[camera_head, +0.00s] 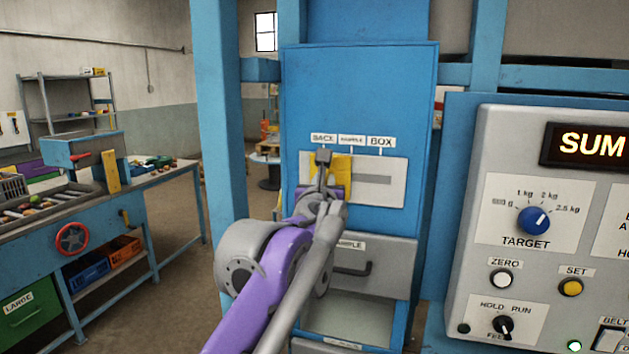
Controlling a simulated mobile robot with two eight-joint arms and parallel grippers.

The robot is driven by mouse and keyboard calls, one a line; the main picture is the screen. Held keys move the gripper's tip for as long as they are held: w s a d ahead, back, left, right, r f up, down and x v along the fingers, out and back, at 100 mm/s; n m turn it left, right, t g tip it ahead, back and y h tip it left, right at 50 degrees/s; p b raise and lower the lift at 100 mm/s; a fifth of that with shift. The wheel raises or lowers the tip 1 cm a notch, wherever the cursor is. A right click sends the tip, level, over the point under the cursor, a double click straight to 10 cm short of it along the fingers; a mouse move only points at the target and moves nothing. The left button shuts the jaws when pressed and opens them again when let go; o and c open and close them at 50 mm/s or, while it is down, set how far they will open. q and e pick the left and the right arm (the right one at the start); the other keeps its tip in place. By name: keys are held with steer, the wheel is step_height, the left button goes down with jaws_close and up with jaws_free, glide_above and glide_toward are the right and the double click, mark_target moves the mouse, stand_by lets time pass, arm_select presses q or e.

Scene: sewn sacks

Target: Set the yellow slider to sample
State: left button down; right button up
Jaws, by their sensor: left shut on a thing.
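The yellow slider (343,167) sits on a grey plate (396,189) on the blue cabinet, partly hidden behind my gripper. Above the plate are three labels: SACK (323,138), SAMPLE (351,140) and BOX (381,142). The slider's visible part lies below SACK and SAMPLE, toward the left end of the plate. My left gripper (323,160) is shut on the slider, below SACK. My right gripper is out of view.
Below the plate is a grey drawer (391,268) with a dark handle, its SAMPLE label partly hidden by my left arm. A control panel (487,232) with knobs and buttons stands at right. A workbench (170,187) is at left. The slot's right side is clear.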

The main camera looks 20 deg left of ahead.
mark_target(345, 176)
arm_select(q)
steer(key=d, duration=0.4)
steer(key=shift+d+r, duration=0.1)
steer(key=shift+d, duration=0.15)
steer(key=shift+a, duration=0.15)
steer(key=c, duration=0.8)
jaws_free()
steer(key=shift+s, duration=0.1)
steer(key=s+d, duration=0.1)
steer(key=s, duration=0.9)
steer(key=shift+s+d+b, duration=0.3)
steer(key=shift+d+b, duration=0.1)
steer(key=shift+b, duration=0.05)
